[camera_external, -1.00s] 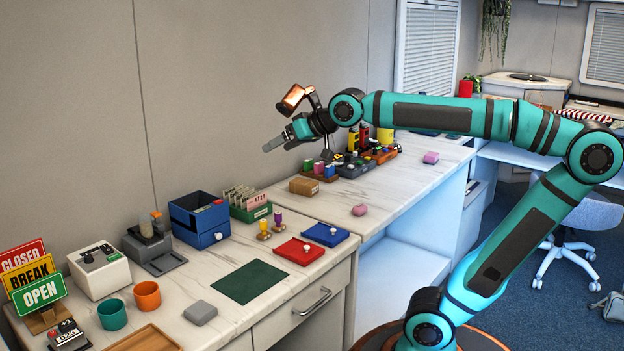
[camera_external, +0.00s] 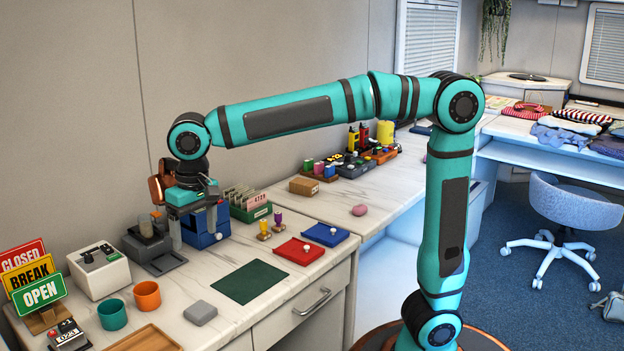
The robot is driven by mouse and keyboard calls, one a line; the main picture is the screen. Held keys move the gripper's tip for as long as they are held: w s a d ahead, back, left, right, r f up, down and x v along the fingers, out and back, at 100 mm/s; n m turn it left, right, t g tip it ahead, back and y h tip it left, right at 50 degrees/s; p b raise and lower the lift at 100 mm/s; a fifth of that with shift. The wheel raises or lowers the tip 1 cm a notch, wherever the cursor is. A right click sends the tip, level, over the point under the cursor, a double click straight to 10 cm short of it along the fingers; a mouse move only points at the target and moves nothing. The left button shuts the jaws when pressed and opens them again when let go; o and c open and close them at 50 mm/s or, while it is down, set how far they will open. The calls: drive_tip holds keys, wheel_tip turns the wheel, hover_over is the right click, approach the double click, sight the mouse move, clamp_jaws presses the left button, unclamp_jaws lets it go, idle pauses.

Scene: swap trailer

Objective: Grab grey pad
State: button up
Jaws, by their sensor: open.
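The grey pad (camera_external: 200,313) is a small rounded block lying flat on the white marble counter, left of the dark green mat. My gripper (camera_external: 197,243) points down over the back of the counter, in front of the blue box. Its two grey fingers are apart and nothing shows between them. The gripper is behind the pad in the picture and clear of it. The pad is fully visible.
The teal cup (camera_external: 112,314) and orange cup (camera_external: 147,295) stand left of the pad, with a wooden tray (camera_external: 146,339) in front. The green mat (camera_external: 249,282) lies to its right. A grey stamp-like device (camera_external: 155,250) and the blue box (camera_external: 205,234) stand near my gripper.

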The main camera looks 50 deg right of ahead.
drive_tip(key=s+a, duration=0.1)
drive_tip(key=a, duration=0.1)
hover_over(198, 307)
drive_tip(key=shift+g+h, duration=0.3)
drive_tip(key=f, duration=1.3)
drive_tip(key=shift+s+d, duration=0.25)
drive_tip(key=shift+w+a+f, duration=0.1)
drive_tip(key=shift+a+f, duration=0.1)
drive_tip(key=shift+f, duration=1.1)
drive_tip(key=shift+w+a+f, duration=0.1)
drive_tip(key=shift+a+f, duration=0.05)
drive_tip(key=shift+f, duration=1.1)
drive_tip(key=c, duration=1.1)
